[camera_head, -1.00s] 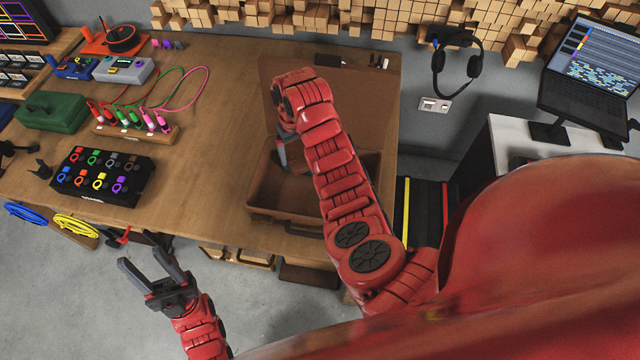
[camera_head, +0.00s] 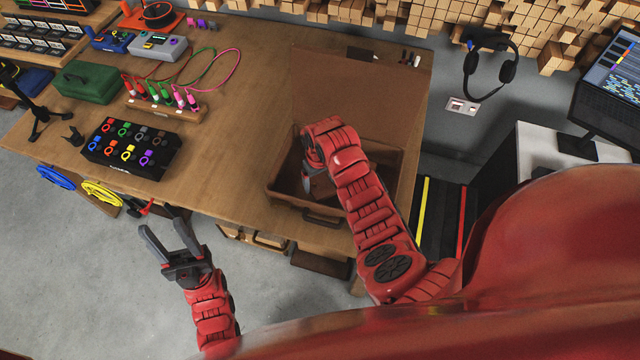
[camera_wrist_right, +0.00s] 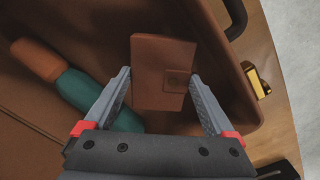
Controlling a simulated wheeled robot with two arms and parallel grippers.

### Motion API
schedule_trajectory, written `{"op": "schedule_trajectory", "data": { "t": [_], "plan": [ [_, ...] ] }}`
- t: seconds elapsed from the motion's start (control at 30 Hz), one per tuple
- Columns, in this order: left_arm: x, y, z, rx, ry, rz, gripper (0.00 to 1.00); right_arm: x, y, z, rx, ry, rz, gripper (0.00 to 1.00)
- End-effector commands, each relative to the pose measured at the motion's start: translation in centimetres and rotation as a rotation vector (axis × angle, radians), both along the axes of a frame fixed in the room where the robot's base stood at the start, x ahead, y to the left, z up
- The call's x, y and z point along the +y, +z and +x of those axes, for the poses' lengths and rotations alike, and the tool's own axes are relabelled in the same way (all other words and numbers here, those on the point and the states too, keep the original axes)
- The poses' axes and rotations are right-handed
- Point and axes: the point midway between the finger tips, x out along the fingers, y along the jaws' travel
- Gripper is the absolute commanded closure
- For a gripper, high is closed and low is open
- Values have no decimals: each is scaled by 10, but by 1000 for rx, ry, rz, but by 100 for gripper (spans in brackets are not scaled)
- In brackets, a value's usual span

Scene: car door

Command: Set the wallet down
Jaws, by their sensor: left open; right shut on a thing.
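The brown wallet (camera_wrist_right: 160,62) with a snap tab sits between the fingers of my right gripper (camera_wrist_right: 159,82) in the right wrist view. That gripper is shut on it and holds it over the inside of an open brown case (camera_head: 284,200) on the workbench. Whether the wallet touches the case floor is unclear. My left gripper (camera_head: 165,228) is open and empty, in front of the bench edge.
An orange-brown and teal rolled object (camera_wrist_right: 75,85) lies in the case, left of the wallet. The case wall with a gold latch (camera_wrist_right: 259,82) is close on the right. A black box with coloured rings (camera_head: 130,148) and a green case (camera_head: 88,82) stand left on the bench.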

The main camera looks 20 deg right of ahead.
Motion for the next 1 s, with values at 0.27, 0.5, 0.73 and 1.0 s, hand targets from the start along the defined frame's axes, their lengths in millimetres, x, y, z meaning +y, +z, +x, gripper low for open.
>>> {"op": "schedule_trajectory", "data": {
  "t": [0.27, 0.5, 0.73, 1.0],
  "plan": [
    [0, 12, 0, 0, 0, 0, 50, 1, -26, -1, 4, 0, 0, 72],
    [0, 11, 0, 0, 0, 0, 50, 0, -30, 0, 0, 0, -1, 72],
    [0, 8, 0, 0, 0, 0, 50, 0, -32, 0, 0, 0, -1, 0],
    [0, 10, 0, 0, 0, 0, 50, 0, -30, 0, 0, 0, -1, 0]
  ]
}}
